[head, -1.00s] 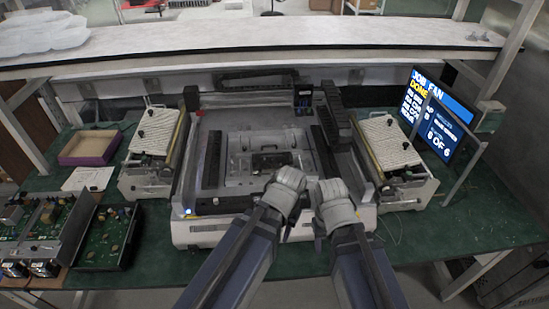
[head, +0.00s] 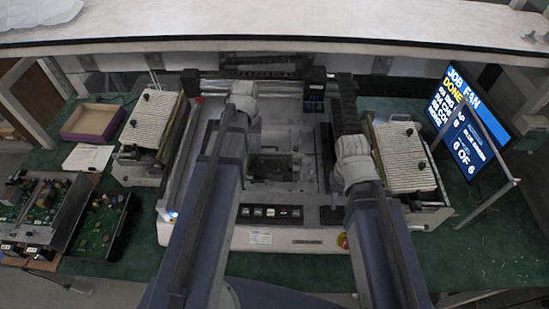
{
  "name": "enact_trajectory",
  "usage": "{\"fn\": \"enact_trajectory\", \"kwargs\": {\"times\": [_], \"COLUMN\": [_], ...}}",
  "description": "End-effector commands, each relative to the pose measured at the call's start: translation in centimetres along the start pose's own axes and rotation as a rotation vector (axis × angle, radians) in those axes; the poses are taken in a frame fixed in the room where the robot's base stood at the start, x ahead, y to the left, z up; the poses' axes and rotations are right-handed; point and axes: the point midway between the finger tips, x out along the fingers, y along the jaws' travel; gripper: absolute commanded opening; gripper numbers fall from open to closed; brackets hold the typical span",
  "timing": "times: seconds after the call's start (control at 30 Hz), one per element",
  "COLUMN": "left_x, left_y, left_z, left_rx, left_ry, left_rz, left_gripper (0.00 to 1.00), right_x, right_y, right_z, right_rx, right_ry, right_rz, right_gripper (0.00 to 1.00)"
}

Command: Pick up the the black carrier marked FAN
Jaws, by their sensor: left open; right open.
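A dark rectangular piece (head: 272,167) lies in the middle of the machine bed (head: 300,195). It may be the black carrier, but no FAN marking is legible on it. My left gripper (head: 243,97) is over the back left of the bed, beyond and left of the dark piece. My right gripper (head: 352,155) is over the right side of the bed, right of the piece. Both grippers are open and apart from the dark piece. Their fingertips are mostly hidden behind the pale wrist covers. My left forearm hides part of the left side of the bed.
Ribbed white units flank the machine at left (head: 151,120) and right (head: 405,160). A screen (head: 462,120) reading JOB FAN DONE stands at right. A purple-edged box (head: 92,122) and circuit boards (head: 45,205) lie at left. A shelf (head: 300,25) spans the back.

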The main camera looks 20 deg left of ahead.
Motion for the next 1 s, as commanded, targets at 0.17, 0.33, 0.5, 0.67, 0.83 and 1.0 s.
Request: {"fn": "enact_trajectory", "kwargs": {"times": [0.17, 0.33, 0.5, 0.67, 0.83, 1.0], "left_x": [0.6, 2.1, 2.8, 2.9, 4.3, 6.5], "left_y": [0.0, 0.0, 0.0, -0.1, -0.3, -0.9], "left_z": [0.0, 0.0, 0.0, 0.0, -0.1, -0.3], "left_rx": [0.000, 0.000, 0.001, 0.001, 0.000, 0.000], "left_ry": [0.000, 0.000, 0.000, 0.000, 0.000, 0.000], "left_rz": [0.000, 0.000, 0.000, 0.000, 0.000, 0.000], "left_gripper": [0.53, 0.53, 0.53, 0.53, 0.53, 0.53], "right_x": [0.6, 2.1, 2.8, 2.9, 4.3, 6.5], "right_y": [-0.1, -0.2, -0.2, -0.3, -0.4, -0.6], "right_z": [0.0, -0.1, -0.2, -0.2, -0.3, -0.4], "right_rx": [-0.001, -0.004, -0.006, -0.006, -0.006, -0.006], "right_ry": [0.000, 0.000, 0.000, 0.000, 0.000, 0.000], "right_rz": [0.000, 0.001, 0.001, 0.001, 0.001, 0.001], "right_gripper": [0.50, 0.50, 0.50, 0.50, 0.50, 0.50]}}
